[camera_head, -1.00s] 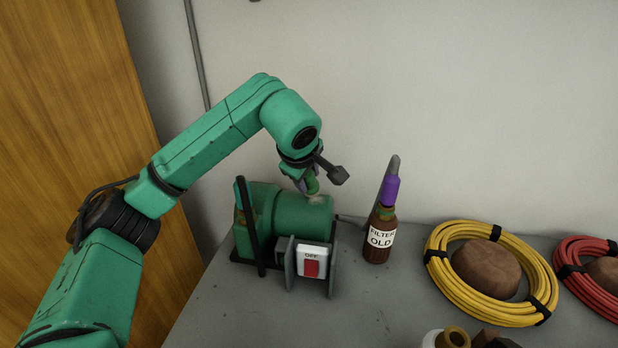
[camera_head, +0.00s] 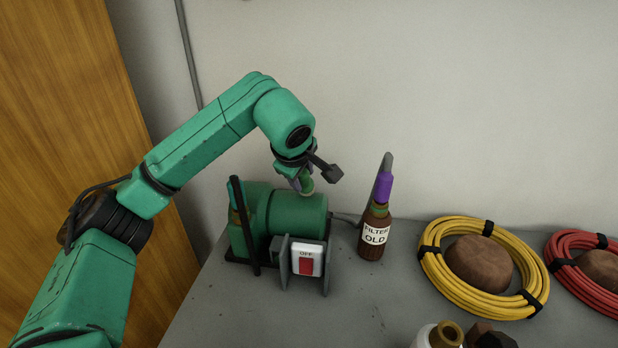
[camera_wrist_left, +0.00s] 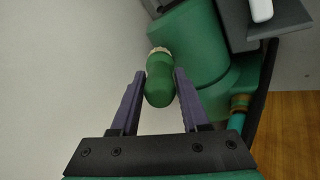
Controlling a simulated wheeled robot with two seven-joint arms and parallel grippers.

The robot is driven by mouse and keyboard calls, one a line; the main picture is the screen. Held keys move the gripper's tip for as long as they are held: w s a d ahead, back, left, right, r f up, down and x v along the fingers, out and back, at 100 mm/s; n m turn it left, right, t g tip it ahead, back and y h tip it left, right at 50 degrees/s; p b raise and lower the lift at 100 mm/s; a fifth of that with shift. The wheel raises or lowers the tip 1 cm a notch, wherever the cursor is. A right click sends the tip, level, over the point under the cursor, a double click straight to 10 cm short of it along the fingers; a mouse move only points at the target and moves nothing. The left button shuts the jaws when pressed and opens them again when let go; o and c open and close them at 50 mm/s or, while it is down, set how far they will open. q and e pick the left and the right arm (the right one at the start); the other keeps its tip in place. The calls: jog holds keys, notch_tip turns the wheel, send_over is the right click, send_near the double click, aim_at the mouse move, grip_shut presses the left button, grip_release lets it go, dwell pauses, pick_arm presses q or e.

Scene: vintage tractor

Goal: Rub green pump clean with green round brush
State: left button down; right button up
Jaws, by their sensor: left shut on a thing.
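The green pump (camera_head: 296,214) stands on the grey bench near its left end, with a white switch plate marked OFF and a red switch (camera_head: 306,262) on its front. My left gripper (camera_head: 301,180) comes down over the top of the pump. It is shut on the green round brush (camera_head: 307,187), which also shows between the fingers in the left wrist view (camera_wrist_left: 159,86). The brush's pale bristle end (camera_wrist_left: 158,52) is against or very near the pump body (camera_wrist_left: 187,45); exact contact is hard to tell. My right gripper is not in view.
A brown bottle labelled FILTER OLD (camera_head: 375,236) with a purple top stands right of the pump. A yellow hose coil (camera_head: 436,282) and a red one (camera_head: 560,268) lie further right. A wooden panel (camera_head: 80,130) is at left. Bare bench (camera_head: 270,320) lies in front.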

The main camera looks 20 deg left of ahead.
pick_arm(q)
jog(key=shift+a, duration=0.15)
jog(key=shift+w+d+p, duration=0.25)
jog(key=shift+d+p, duration=0.1)
jog(key=shift+d, duration=0.7)
jog(key=shift+a, duration=0.1)
jog(key=shift+s+a+b, duration=0.3)
jog(key=shift+a, duration=0.65)
jog(key=shift+w+d+p, duration=0.25)
jog(key=shift+d+p, duration=0.05)
jog(key=shift+d, duration=0.75)
jog(key=shift+a+f, duration=0.1)
